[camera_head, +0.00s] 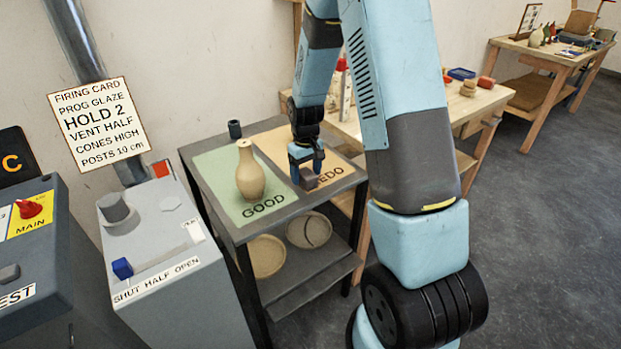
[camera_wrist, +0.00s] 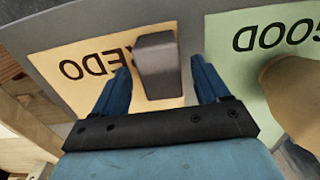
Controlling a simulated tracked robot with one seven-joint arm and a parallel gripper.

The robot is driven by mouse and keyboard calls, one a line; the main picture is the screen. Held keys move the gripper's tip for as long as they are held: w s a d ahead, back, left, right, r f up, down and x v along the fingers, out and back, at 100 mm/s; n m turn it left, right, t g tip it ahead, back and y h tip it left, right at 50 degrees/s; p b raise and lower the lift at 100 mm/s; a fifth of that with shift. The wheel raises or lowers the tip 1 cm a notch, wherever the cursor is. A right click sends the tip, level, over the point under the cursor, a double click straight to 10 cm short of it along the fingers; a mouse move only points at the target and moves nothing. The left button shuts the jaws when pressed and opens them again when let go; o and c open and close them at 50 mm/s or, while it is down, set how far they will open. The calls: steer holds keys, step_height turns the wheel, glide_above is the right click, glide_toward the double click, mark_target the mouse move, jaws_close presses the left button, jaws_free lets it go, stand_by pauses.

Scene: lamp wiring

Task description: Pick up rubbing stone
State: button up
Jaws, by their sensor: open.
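The rubbing stone, a grey rectangular block (camera_wrist: 158,66), lies on the tan REDO mat (camera_wrist: 72,53). In the wrist view it sits between the two blue fingers of my gripper (camera_wrist: 161,72), with a gap showing on each side. My gripper is open and points down at the stone. In the head view my gripper (camera_head: 306,172) is low over the REDO mat (camera_head: 272,140), and the stone (camera_head: 309,183) is mostly hidden by the fingers.
A tan vase (camera_head: 247,175) stands on the green GOOD mat (camera_head: 210,165), left of my gripper. A small dark cup (camera_head: 234,129) is at the cart's back edge. Round dishes (camera_head: 309,230) are on the lower shelf. A grey control box (camera_head: 165,265) stands left of the cart.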

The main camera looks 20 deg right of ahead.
steer(key=shift+f, duration=0.8)
steer(key=c, duration=1.2)
